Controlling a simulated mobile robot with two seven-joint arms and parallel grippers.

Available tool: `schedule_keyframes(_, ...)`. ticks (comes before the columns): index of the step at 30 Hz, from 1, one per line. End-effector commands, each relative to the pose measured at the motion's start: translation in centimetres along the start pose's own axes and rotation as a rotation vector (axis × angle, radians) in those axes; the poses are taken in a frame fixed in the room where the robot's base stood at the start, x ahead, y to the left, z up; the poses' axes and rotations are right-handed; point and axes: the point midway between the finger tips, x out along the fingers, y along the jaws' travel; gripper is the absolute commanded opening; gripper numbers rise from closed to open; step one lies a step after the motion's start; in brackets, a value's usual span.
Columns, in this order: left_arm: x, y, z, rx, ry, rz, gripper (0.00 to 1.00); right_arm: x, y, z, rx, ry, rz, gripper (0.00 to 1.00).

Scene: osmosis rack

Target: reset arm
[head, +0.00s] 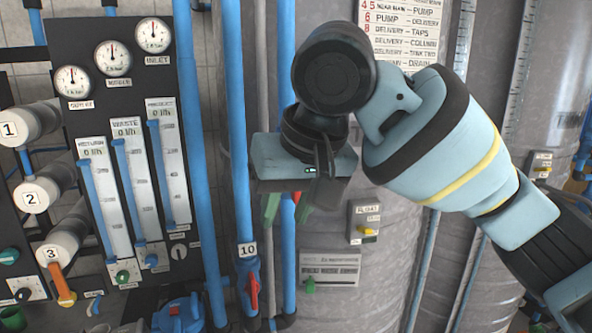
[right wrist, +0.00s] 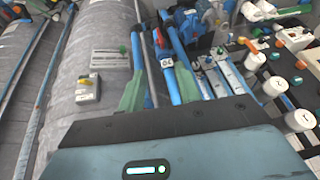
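My right arm (head: 440,140) reaches in from the right in the head view, bent at the wrist. Its gripper (head: 288,212) points down in front of the blue pipes, left of the grey tank. Its two green fingers are apart with nothing held between them. In the right wrist view the gripper (right wrist: 161,88) also shows its fingers spread, with blue pipes and the tag 10 behind the gap. Whether a finger touches a pipe cannot be told. My left gripper is in neither view.
A dark panel (head: 88,125) with gauges and flow tubes stands left. A red-handled valve (head: 251,288) sits below tag 10 (head: 247,250). A float switch box (head: 367,222) and a green-knobbed box (head: 329,270) are on the grey tank (head: 385,270). White numbered cylinders (head: 40,187) stick out at left.

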Motion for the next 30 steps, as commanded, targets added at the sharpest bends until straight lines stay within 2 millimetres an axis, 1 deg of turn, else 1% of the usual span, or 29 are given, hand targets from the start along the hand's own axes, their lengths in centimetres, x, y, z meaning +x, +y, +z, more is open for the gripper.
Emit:
schedule_keyframes(1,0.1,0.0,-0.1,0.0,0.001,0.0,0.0,1.4,-0.1,0.0,0.0,-0.004,-0.037,0.34)
schedule_keyframes(5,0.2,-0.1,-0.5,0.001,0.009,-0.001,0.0,4.7,-0.3,-0.3,0.002,0.013,-0.138,0.34)
schedule_keyframes(10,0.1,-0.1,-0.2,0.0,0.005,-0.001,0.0,10.2,-0.4,-0.4,0.025,0.06,-0.289,0.34)
schedule_keyframes(15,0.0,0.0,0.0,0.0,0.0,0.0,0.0,15.6,0.2,0.0,0.072,0.131,-0.411,0.34)
schedule_keyframes(17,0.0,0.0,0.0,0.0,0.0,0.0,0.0,17.5,0.5,0.4,0.093,0.16,-0.445,0.34)
schedule_keyframes(21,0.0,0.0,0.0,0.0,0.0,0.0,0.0,21.8,1.7,1.6,0.149,0.232,-0.497,0.34)
schedule_keyframes(23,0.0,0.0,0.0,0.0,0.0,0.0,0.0,23.6,2.4,2.4,0.174,0.264,-0.509,0.34)
schedule_keyframes(24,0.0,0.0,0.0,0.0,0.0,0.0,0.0,24.8,2.9,3.0,0.191,0.285,-0.514,0.34)
schedule_keyframes(26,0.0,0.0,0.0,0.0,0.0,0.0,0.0,26.5,3.7,4.0,0.217,0.317,-0.516,0.34)
schedule_keyframes(27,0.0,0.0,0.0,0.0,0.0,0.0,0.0,27.7,4.3,4.7,0.233,0.338,-0.513,0.34)
schedule_keyframes(29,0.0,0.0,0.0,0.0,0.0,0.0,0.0,29.4,5.2,6.0,0.257,0.368,-0.502,0.34)
schedule_keyframes(30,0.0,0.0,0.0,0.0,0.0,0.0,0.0,30.6,5.8,7.0,0.271,0.387,-0.492,0.34)
